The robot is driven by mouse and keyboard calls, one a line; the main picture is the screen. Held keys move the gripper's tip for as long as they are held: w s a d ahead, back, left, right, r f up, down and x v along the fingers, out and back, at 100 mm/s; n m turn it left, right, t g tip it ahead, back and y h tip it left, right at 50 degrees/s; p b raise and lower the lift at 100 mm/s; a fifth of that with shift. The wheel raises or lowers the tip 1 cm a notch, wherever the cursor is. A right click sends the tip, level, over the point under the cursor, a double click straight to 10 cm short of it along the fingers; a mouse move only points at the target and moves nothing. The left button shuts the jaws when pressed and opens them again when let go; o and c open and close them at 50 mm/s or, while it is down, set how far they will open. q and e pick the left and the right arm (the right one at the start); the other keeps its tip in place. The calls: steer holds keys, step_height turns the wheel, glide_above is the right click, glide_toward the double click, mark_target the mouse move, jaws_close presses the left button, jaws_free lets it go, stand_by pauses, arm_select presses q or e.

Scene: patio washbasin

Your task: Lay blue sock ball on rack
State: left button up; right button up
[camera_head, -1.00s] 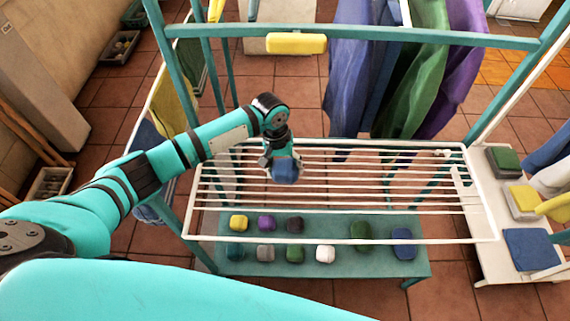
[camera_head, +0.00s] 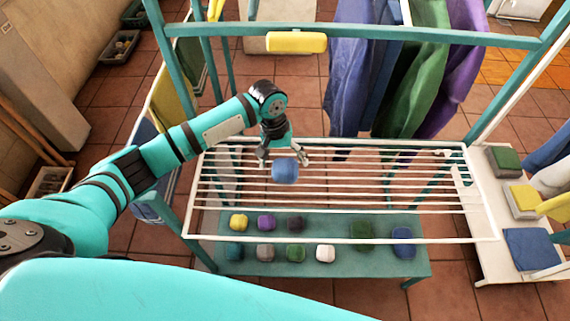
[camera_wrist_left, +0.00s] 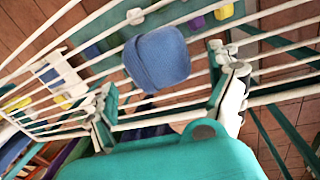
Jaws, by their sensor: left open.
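The blue sock ball (camera_head: 285,170) sits on the wires of the white rack (camera_head: 340,241), left of its middle. It also shows in the left wrist view (camera_wrist_left: 157,58), lying over the white wires just beyond my fingertips. My left gripper (camera_head: 283,157) is open, its fingers spread to either side behind the ball. In the left wrist view my left gripper (camera_wrist_left: 168,95) has a clear gap between its fingers, and neither appears to press on the ball. My right gripper is not in view.
Below the rack, a teal shelf (camera_head: 340,275) holds several coloured sock balls. A white side bench (camera_head: 490,245) is at right. The rack's right part is clear.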

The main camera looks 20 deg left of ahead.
mark_target(279, 161)
arm_select(q)
step_height(279, 161, up, 9)
steer(key=a, duration=0.1)
steer(key=shift+a, duration=0.15)
steer(key=shift+f, duration=0.15)
